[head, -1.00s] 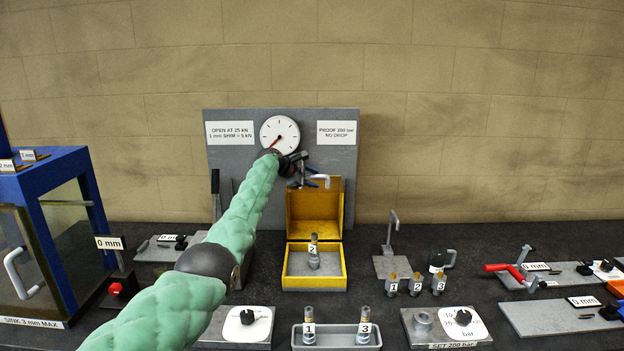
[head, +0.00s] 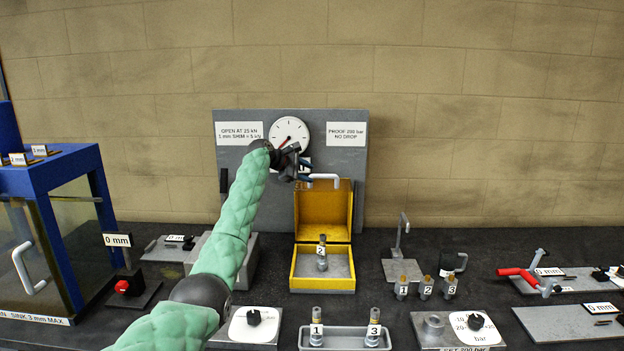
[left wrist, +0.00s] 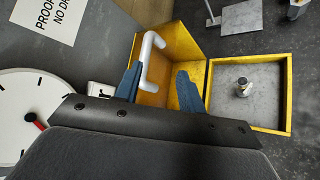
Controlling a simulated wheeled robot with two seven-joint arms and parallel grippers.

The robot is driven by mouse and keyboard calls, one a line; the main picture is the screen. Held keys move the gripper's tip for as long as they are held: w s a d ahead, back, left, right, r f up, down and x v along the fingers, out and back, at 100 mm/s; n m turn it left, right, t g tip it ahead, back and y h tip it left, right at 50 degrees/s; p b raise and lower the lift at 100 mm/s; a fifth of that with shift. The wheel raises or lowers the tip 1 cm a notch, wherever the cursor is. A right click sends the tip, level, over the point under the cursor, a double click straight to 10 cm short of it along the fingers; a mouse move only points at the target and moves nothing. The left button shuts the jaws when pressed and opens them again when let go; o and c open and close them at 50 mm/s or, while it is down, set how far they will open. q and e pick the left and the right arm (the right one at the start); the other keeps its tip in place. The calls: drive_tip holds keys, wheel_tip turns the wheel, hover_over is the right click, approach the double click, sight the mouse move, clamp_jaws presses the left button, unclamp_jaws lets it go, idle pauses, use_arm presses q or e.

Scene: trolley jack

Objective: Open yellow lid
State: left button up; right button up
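The yellow box (head: 323,284) stands open on the bench, with its yellow lid (head: 322,212) swung up at the back. The lid's white handle (head: 326,178) is at the lid's top edge. In the left wrist view the lid (left wrist: 185,45), handle (left wrist: 146,62) and box rim (left wrist: 289,95) all show. My left gripper (head: 305,171) is just left of the handle, its blue fingers (left wrist: 158,76) spread with nothing held. The handle lies near one fingertip; I cannot tell whether they touch. A valve marked 2 (head: 322,256) stands inside the box. My right gripper is out of view.
A grey panel with a dial gauge (head: 290,134) stands close behind my left gripper. A grey tray (head: 345,338) with valves 1 and 3 sits in front of the box. A hook stand (head: 402,268) and several small valves are to the right. A blue press frame (head: 62,172) is at left.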

use_arm(q)
drive_tip(key=shift+s+a+r, duration=0.1)
drive_tip(key=shift+a, duration=0.1)
drive_tip(key=shift+c, duration=0.4)
